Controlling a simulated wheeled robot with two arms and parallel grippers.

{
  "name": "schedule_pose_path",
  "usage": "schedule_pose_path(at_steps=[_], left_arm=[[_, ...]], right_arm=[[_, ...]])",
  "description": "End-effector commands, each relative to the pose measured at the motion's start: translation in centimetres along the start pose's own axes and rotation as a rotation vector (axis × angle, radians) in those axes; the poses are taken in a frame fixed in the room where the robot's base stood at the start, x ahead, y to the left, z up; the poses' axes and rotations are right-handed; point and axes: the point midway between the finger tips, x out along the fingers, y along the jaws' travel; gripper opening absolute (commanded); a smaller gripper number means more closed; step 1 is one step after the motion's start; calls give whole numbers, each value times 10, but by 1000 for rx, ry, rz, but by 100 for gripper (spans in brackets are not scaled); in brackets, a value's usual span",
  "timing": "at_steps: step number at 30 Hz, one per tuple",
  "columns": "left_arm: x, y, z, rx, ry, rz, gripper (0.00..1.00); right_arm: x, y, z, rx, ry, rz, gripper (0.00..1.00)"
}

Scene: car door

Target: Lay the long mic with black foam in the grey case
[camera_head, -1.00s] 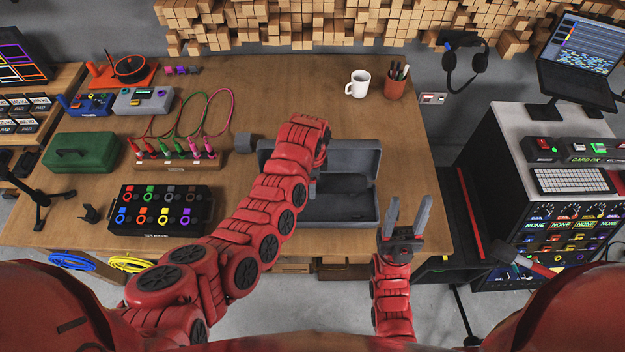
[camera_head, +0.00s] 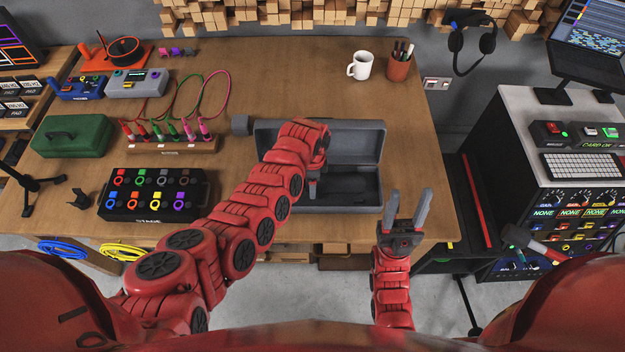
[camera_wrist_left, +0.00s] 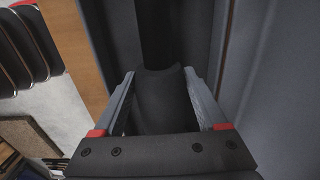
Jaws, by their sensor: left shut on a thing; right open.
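The grey case (camera_head: 357,137) lies open on the wooden table, its lid raised at the back. My left arm reaches in from the left, and my left gripper (camera_head: 313,188) points down at the case's inside. In the left wrist view my left gripper (camera_wrist_left: 158,88) is shut on a dark cylindrical body, the long mic (camera_wrist_left: 165,105). A narrower black length runs on from it along the grey case wall (camera_wrist_left: 200,30). In the head view my arm and the dark case inside hide most of the mic. My right gripper (camera_head: 409,210) is open and empty, in front of the case's right end.
A white mug (camera_head: 361,65) and a pen cup (camera_head: 399,66) stand behind the case. A cable box (camera_head: 170,146), a black button box (camera_head: 153,195) and a green case (camera_head: 73,136) are on the left. The table's right side is clear.

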Motion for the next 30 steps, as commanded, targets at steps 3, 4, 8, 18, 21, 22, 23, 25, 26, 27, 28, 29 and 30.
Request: schedule_pose_path(at_steps=[3, 4, 8, 18, 21, 22, 23, 25, 26, 27, 28, 29, 30], left_arm=[[8, -1, 0, 0, 1, -3, 6], [8, -1, 0, 0, 1, -4, 6], [8, -1, 0, -1, 1, -4, 6], [8, -1, 0, 0, 0, -2, 100], [8, -1, 0, 0, 0, -2, 100], [8, -1, 0, 0, 0, -2, 100], [8, -1, 0, 0, 0, -2, 100], [8, -1, 0, 0, 0, -2, 100], [7, -1, 0, 0, 0, -2, 100], [6, 0, 0, 1, 0, -1, 100], [4, 0, 0, 1, -1, -1, 100], [2, 0, 0, 2, -1, 0, 100], [-1, -1, 0, 2, -1, -2, 100]], right_arm=[[-6, 0, 1, 0, 0, 0, 50], [-6, 0, 1, 0, 0, 0, 50], [-6, 0, 1, 0, 0, 0, 50], [-6, 0, 1, 0, 0, 0, 50], [-6, 0, 1, 0, 0, 0, 50], [-6, 0, 1, 0, 0, 0, 50], [-6, 0, 1, 0, 0, 0, 50], [-6, 0, 1, 0, 0, 0, 50], [-6, 0, 1, 0, 0, 0, 50], [-6, 0, 1, 0, 0, 0, 50], [-7, 0, 1, 0, 0, 0, 50], [-7, 0, 1, 0, 0, 0, 50], [-7, 0, 1, 0, 0, 0, 50]])
